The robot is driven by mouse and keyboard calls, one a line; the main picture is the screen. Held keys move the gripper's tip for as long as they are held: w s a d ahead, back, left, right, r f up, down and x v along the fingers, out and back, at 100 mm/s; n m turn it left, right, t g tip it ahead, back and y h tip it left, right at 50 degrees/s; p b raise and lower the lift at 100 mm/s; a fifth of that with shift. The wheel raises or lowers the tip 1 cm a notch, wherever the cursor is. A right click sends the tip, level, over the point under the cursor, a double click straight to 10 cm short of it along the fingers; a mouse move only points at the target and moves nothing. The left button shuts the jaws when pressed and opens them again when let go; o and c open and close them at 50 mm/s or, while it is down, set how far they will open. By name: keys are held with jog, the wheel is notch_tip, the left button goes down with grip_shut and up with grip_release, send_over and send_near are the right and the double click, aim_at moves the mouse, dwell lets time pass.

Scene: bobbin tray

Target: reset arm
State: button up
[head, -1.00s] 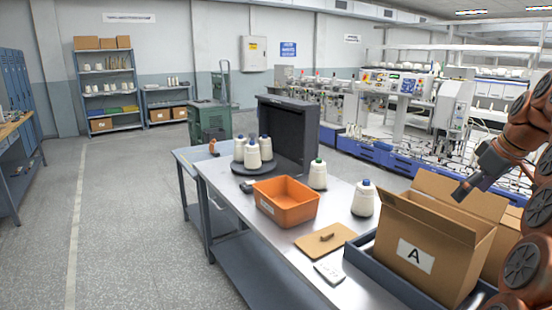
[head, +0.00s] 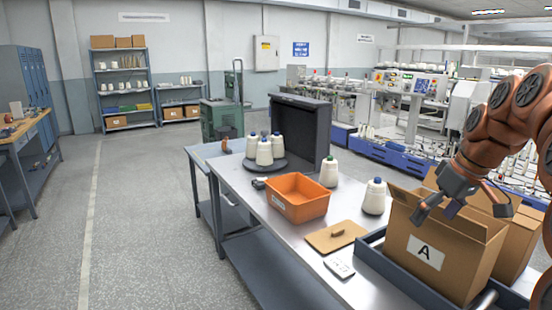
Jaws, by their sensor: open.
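My gripper (head: 462,212) is open and empty. It hangs in front of the open cardboard box marked A (head: 472,266), at about the height of its upper edge; I cannot tell whether it touches the box. My orange-brown arm comes in from the right edge. The box stands in a dark grey tray (head: 368,254) at the right end of the metal table. The inside of the box is mostly hidden.
An orange bin (head: 298,209) stands mid-table. White cones (head: 330,172) (head: 375,197) stand beside it, and several more sit on a round dark base (head: 266,168). A tan board (head: 335,237) and a white card (head: 339,267) lie near the front edge. The floor at left is clear.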

jog(key=s+a+f+m+g+b, duration=0.1)
jog(key=s+a+f+g, duration=0.1)
jog(key=s+a+f, duration=0.9)
jog(key=s+a+f+m+g+h, duration=0.1)
jog(key=s+f, duration=0.4)
jog(key=s, duration=0.5)
jog(key=s+a+f+m+g+h+b, duration=0.1)
jog(key=s+a+f+m, duration=0.1)
jog(key=s+f, duration=0.4)
jog(key=s+a, duration=0.1)
jog(key=s, duration=0.3)
jog(key=shift+s, duration=0.35)
